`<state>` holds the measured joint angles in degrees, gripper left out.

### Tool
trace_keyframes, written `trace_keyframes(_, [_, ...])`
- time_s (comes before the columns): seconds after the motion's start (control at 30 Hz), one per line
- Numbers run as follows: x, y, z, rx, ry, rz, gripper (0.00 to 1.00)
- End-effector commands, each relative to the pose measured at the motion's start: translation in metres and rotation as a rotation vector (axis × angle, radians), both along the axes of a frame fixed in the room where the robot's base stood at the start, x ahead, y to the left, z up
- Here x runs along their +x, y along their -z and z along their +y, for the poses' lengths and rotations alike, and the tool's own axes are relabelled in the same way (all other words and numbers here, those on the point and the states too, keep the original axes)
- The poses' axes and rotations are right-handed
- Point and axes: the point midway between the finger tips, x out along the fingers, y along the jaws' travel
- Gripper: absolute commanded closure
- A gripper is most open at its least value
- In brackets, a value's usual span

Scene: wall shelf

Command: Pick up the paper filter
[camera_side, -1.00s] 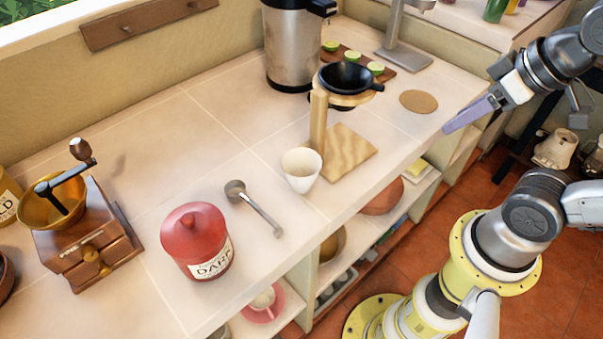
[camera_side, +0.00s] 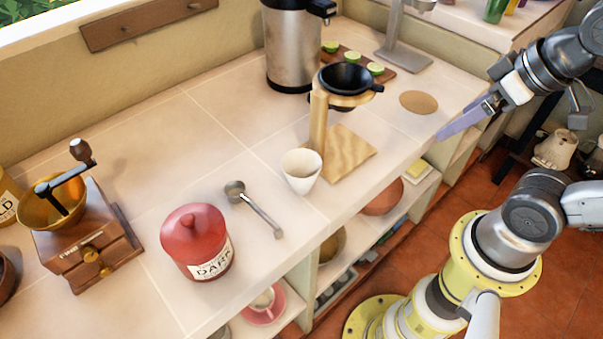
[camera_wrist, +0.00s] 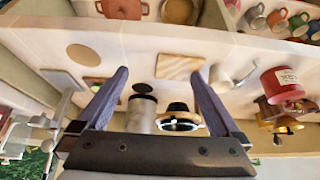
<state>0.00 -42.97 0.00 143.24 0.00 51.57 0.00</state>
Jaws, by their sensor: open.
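The paper filter (camera_side: 301,171) is a white cone cup with its open rim upward, near the counter's front edge, in front of the wooden stand's base. In the wrist view a pale shape by the right finger seems to be the filter (camera_wrist: 213,74), partly hidden. My gripper (camera_side: 448,130) has purple fingers and is open and empty, to the right of the filter and well apart from it. In the wrist view the fingers of my gripper (camera_wrist: 159,73) are wide apart, with the wooden base seen beyond them.
The wooden dripper stand (camera_side: 318,122) holds a black dripper (camera_side: 346,77) behind the filter. A metal scoop (camera_side: 256,210) and red jar (camera_side: 195,243) lie left. A grinder (camera_side: 88,235) stands farther left, a steel urn (camera_side: 295,45) behind. A round cork mat (camera_side: 418,102) lies right.

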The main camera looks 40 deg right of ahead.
Motion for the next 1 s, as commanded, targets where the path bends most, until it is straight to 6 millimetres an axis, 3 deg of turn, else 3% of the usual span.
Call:
trace_keyframes(0.17, [0.000, -0.001, 0.000, 0.000, 0.000, 0.000, 0.00])
trace_keyframes(0.27, [0.001, -0.011, 0.000, 0.000, 0.000, -0.003, 0.00])
trace_keyframes(0.43, [0.001, -0.058, 0.000, 0.000, 0.000, -0.009, 0.00])
trace_keyframes(0.77, [0.054, -0.076, 0.030, 0.249, 0.442, 0.146, 0.00])
trace_keyframes(1.0, [0.103, -0.083, 0.069, 0.392, 0.876, 0.266, 0.00])
